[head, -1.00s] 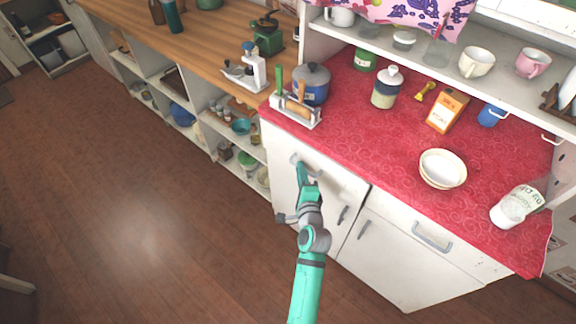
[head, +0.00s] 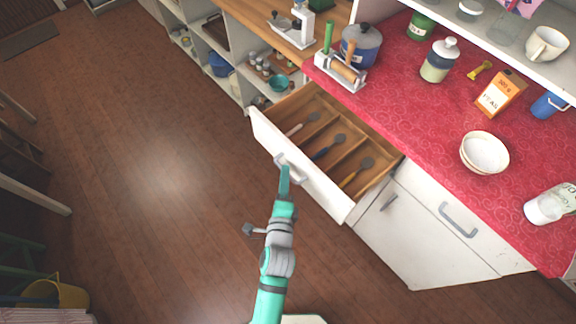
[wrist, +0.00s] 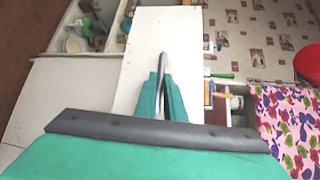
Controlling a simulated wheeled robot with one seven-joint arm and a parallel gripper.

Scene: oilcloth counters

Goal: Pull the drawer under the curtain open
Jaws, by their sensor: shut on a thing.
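The drawer (head: 306,175) under the red-covered counter stands far out from its white cabinet. Its wooden compartments show, with several utensils lying in them. My gripper (head: 284,172) is at the drawer's front, shut on the grey drawer handle (head: 291,170). In the wrist view my gripper's green fingers (wrist: 162,95) close around the handle (wrist: 162,68), with the white drawer front (wrist: 150,30) behind it. The curtain (head: 522,6) with a pink pattern shows only at the top edge of the head view, and a patterned cloth shows at the right of the wrist view (wrist: 290,125).
On the red counter (head: 420,115) stand a blue pot (head: 362,45), a jar (head: 439,62), an orange carton (head: 500,94) and white bowls (head: 484,153). The closed neighbouring drawer (head: 440,205) is to the right. The wooden floor (head: 150,190) to the left is free.

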